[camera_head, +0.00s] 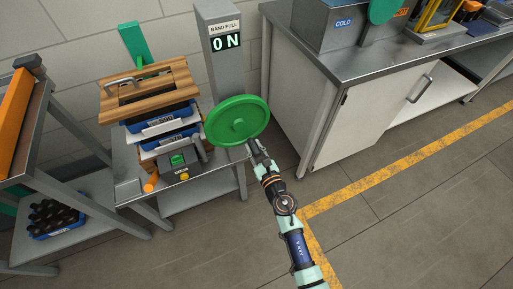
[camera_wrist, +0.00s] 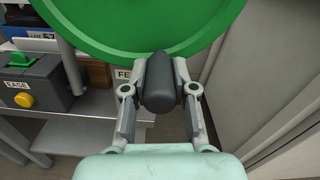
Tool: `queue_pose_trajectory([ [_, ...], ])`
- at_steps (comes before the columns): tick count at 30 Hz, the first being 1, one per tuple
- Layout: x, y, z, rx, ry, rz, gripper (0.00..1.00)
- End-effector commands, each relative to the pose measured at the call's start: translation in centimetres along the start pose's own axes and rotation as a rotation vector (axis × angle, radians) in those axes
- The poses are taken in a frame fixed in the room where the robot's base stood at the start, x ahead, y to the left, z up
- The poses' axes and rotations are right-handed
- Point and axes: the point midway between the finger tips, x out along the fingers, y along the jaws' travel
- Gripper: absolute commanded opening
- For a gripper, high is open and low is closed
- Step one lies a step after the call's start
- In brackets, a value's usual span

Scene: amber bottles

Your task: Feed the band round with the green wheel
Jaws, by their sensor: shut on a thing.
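The green wheel (camera_head: 237,121) is a large round disc at the right of the low bench. It fills the top of the wrist view (camera_wrist: 140,25). My gripper (camera_head: 255,150) is at the wheel's lower right rim. In the wrist view my gripper (camera_wrist: 160,80) is shut on the wheel's dark grey handle (camera_wrist: 160,95), with a finger on each side. A post carries the band pull display (camera_head: 227,41), which reads 0 N. I cannot make out the band itself around the stack (camera_head: 150,115) of blue boxes and wooden boards.
A white cabinet (camera_head: 370,125) stands close at the right. A rack (camera_head: 45,130) stands at the left. The floor in front is clear.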

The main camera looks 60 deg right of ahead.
Motion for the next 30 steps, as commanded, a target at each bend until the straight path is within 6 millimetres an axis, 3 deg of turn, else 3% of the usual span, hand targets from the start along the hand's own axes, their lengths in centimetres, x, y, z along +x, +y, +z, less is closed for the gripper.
queue_pose_trajectory([
  [5, 0.1, -0.1, 0.5, 0.002, -0.008, -0.001, 0.0],
  [6, 0.1, -0.1, 0.5, 0.002, -0.008, -0.001, 0.31],
  [10, 0.1, -0.1, 0.4, 0.002, -0.006, -0.001, 0.52],
  [20, -0.3, 0.0, 0.1, 0.002, -0.002, -0.001, 0.52],
  [23, -1.8, 0.0, 0.0, 0.002, -0.001, -0.001, 0.52],
  [30, -7.8, -0.1, 0.0, 0.003, 0.0, -0.002, 0.52],
])
